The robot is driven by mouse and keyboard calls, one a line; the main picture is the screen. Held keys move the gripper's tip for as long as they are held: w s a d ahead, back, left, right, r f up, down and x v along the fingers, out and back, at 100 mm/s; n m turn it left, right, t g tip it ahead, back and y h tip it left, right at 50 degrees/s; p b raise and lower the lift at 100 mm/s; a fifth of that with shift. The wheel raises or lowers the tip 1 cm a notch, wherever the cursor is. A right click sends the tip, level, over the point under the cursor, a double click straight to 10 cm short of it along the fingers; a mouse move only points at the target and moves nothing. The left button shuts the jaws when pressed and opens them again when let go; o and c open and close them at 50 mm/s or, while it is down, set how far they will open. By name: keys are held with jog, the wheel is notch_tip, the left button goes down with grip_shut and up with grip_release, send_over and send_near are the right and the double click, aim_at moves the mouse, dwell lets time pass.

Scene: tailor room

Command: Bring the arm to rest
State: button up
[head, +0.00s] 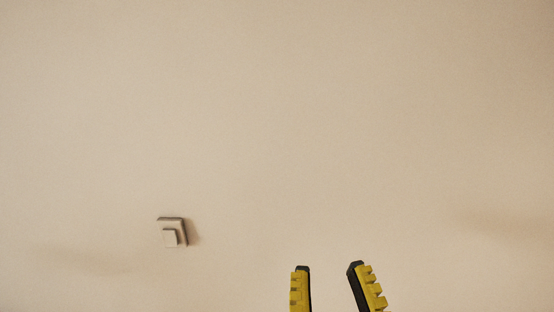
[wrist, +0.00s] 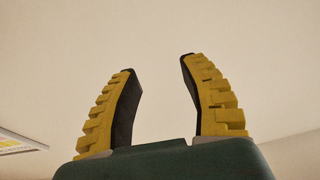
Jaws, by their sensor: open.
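My gripper (head: 329,267) shows at the bottom edge of the head view, with two yellow fingers that have black inner pads pointing up. The fingers stand apart and nothing is between them. In the wrist view my gripper (wrist: 156,64) also shows open and empty, with its fingers pointing up against a plain pale surface. The rest of my arm is out of the head view.
A plain beige wall (head: 300,130) fills the head view. A small pale square switch-like fitting (head: 171,232) is on it at lower left. In the wrist view a white-framed panel with some yellow (wrist: 18,143) shows at the left edge. Nothing touches the fingers.

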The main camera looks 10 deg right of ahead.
notch_tip(320, 180, up, 24)
jog(key=a+p, duration=0.1)
jog(key=p, duration=2)
jog(key=shift+s+a+f+t+y, duration=0.2)
jog(key=shift+a+t+y, duration=0.1)
jog(key=shift+y, duration=0.1)
